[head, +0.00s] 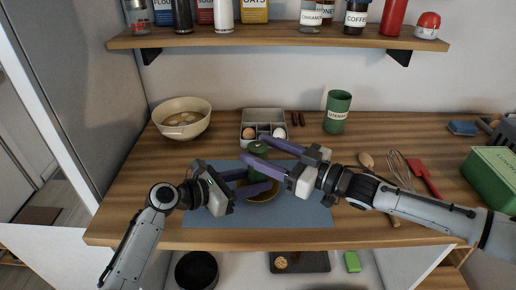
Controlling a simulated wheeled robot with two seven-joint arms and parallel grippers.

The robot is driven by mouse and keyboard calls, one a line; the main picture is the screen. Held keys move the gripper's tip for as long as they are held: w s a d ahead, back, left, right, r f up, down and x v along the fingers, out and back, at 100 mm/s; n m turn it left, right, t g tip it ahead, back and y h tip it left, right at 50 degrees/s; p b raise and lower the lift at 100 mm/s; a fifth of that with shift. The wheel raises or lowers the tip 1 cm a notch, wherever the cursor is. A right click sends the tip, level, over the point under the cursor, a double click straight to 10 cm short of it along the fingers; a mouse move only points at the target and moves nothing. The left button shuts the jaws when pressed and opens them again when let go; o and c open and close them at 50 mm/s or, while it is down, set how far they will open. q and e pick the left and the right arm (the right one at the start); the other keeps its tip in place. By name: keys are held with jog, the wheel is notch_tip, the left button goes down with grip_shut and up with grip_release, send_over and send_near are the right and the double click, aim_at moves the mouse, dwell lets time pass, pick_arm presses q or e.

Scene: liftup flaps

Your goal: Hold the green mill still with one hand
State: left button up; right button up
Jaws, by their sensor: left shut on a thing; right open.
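The green mill (258,149) stands over the blue mat near the middle of the counter. Its top shows between the purple fingers, and its lower part is mostly hidden. My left gripper (255,179) reaches in from the left, low down, and is shut on the mill. My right gripper (254,148) comes from the right, higher up. Its fingers are open on either side of the mill's top, and I cannot tell whether they touch it.
A brownish dish (264,197) sits under the grippers on the blue mat (305,211). Behind are a cream bowl (182,118), a grey egg tray (263,116) and a green utensil cup (337,112). A whisk (400,168) and red spatula (423,176) lie right. A shelf (280,37) hangs above.

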jog(key=shift+w+a, duration=0.35)
jog(key=shift+a, duration=0.15)
jog(key=c, duration=1.1)
jog(key=shift+o, duration=0.2)
jog(key=shift+s+a, duration=0.1)
jog(key=shift+m+t, duration=0.4)
jog(key=shift+s+a+m+t+h, duration=0.15)
jog(key=shift+a+m+t+h, duration=0.05)
jog(key=shift+m+t+h, duration=0.6)
jog(key=shift+r+t+h, duration=0.15)
jog(key=shift+t+h, duration=0.15)
